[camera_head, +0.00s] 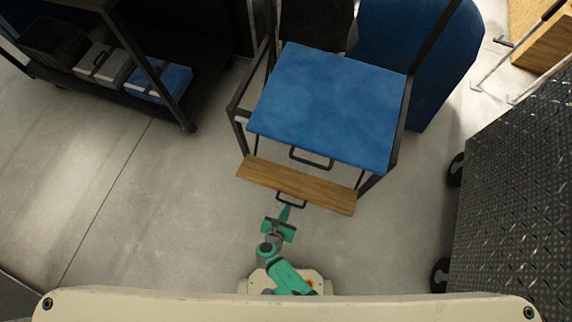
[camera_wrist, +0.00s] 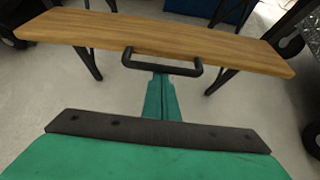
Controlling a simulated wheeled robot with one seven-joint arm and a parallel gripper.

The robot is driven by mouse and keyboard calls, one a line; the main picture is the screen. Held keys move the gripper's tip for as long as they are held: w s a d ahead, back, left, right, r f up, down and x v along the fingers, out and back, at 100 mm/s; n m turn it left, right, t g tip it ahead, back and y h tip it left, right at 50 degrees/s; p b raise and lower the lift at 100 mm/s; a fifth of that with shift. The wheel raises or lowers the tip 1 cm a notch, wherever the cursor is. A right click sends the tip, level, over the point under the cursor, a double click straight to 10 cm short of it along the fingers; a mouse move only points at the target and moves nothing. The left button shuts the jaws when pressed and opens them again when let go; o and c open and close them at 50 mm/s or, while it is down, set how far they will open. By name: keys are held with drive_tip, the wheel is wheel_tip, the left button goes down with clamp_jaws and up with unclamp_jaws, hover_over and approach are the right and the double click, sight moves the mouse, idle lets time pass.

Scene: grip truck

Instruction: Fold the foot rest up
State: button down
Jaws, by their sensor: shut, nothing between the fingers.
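The foot rest (camera_head: 297,186) is a wooden board at the front of a chair, below and in front of its blue seat (camera_head: 325,105). The board lies flat, folded out towards me. In the wrist view the foot rest (camera_wrist: 160,37) spans the upper part, with a black handle (camera_wrist: 162,66) on its near edge. My gripper (camera_head: 286,210) is green and just in front of that handle. In the wrist view my gripper (camera_wrist: 161,82) has its fingers together, with the tips close to or under the handle; I cannot tell whether they touch it. Nothing is held.
A dark shelf cart (camera_head: 165,100) with boxes stands at the upper left. A dark metal-plate cart (camera_head: 515,200) with wheels is at the right. A second handle (camera_head: 311,158) hangs under the seat's front edge. The floor (camera_head: 130,210) to the left is clear.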

drive_tip(key=shift+g+y, duration=0.3)
drive_tip(key=shift+g, duration=0.4)
drive_tip(key=r, duration=0.2)
drive_tip(key=w+r, duration=0.1)
drive_tip(key=r, duration=0.1)
drive_tip(key=w+r, duration=0.1)
drive_tip(key=shift+d+r, duration=0.3)
drive_tip(key=shift+r, duration=0.1)
drive_tip(key=w+d+r, duration=0.3)
drive_tip(key=w+r, duration=0.6)
drive_tip(key=w, duration=0.1)
drive_tip(key=shift+w+d+r, duration=0.3)
drive_tip(key=shift+w+d, duration=0.05)
drive_tip(key=shift+d, duration=0.05)
